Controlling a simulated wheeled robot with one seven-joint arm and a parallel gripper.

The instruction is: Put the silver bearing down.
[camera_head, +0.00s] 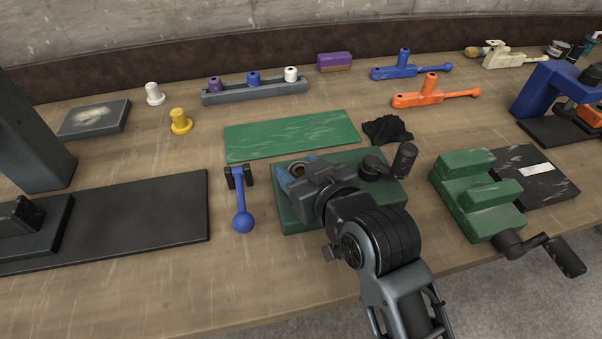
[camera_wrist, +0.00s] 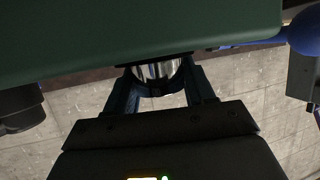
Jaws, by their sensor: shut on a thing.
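The silver bearing (camera_wrist: 158,71) is a short shiny cylinder with a dark lower band. In the wrist view it sits between the two fingers of my gripper (camera_wrist: 161,84), which is shut on it. Its upper part is cut off by the edge of a green block (camera_wrist: 150,28); I cannot tell whether the two touch. In the head view my gripper (camera_head: 298,173) is over the back left part of the green fixture (camera_head: 292,216), and a small part of a ring shows at the fingertips. My wrist hides much of the fixture.
A black-handled crank (camera_head: 404,160) stands on the fixture's right. A blue ball-ended lever (camera_head: 242,205) lies to its left, a green mat (camera_head: 290,135) and black cloth (camera_head: 388,130) behind. A green vise (camera_head: 478,195) stands right. Bare bench lies front left.

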